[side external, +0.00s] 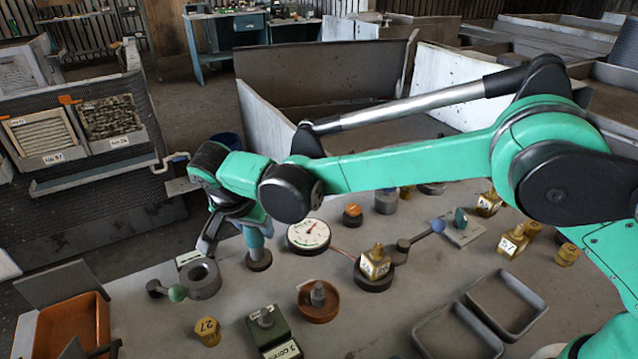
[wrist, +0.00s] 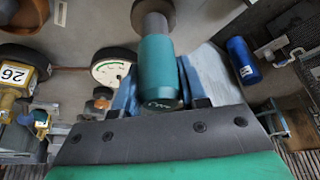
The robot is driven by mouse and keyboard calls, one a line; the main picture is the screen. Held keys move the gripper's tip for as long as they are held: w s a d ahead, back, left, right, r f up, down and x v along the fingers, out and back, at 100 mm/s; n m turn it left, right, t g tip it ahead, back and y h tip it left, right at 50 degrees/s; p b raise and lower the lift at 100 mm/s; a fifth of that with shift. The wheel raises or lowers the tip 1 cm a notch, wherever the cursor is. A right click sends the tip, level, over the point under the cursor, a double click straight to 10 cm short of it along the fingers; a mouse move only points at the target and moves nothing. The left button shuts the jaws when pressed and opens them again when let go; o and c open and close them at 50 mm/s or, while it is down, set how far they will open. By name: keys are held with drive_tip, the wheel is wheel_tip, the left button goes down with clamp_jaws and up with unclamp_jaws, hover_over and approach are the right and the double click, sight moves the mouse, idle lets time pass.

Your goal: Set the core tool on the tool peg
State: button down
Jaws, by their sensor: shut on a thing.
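The core tool has a teal cylindrical handle (side external: 254,238) and a wider grey-brown round lower end (side external: 259,260). My gripper (side external: 237,222) is shut on the handle, and the tool hangs roughly upright at the table's far left part. In the wrist view the handle (wrist: 158,72) sits between the fingers of my gripper (wrist: 160,100), with its lower end (wrist: 152,12) at the top edge. I cannot tell whether the lower end touches the table. No part is clearly identifiable as the tool peg; it may be hidden under the tool.
A white dial gauge (side external: 308,235) stands close right of the tool. A grey ring (side external: 202,279) lies to its left front. A green block (side external: 272,332), a brown bowl (side external: 318,302) and a brass weight (side external: 375,262) stand nearby. Grey trays (side external: 458,335) lie front right.

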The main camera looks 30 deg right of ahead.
drive_tip(key=shift+f, duration=0.2)
unclamp_jaws()
drive_tip(key=shift+r, duration=3.8)
drive_tip(key=shift+d+r, duration=0.1)
drive_tip(key=shift+d, duration=0.05)
drive_tip(key=s+d+r+n+t+y, duration=0.1)
drive_tip(key=s+d+r+n, duration=0.15)
drive_tip(key=d, duration=0.45)
drive_tip(key=s+d+r+n+y, duration=0.1)
drive_tip(key=s+d+r+n, duration=0.15)
drive_tip(key=d, duration=0.35)
drive_tip(key=s+d+f+n+t+y, duration=0.1)
drive_tip(key=s+d+f+n+t, duration=0.2)
drive_tip(key=s+d, duration=0.4)
drive_tip(key=s+n, duration=0.1)
drive_tip(key=s, duration=0.2)
drive_tip(key=shift+s+d+f, duration=0.3)
drive_tip(key=shift+s+d, duration=0.1)
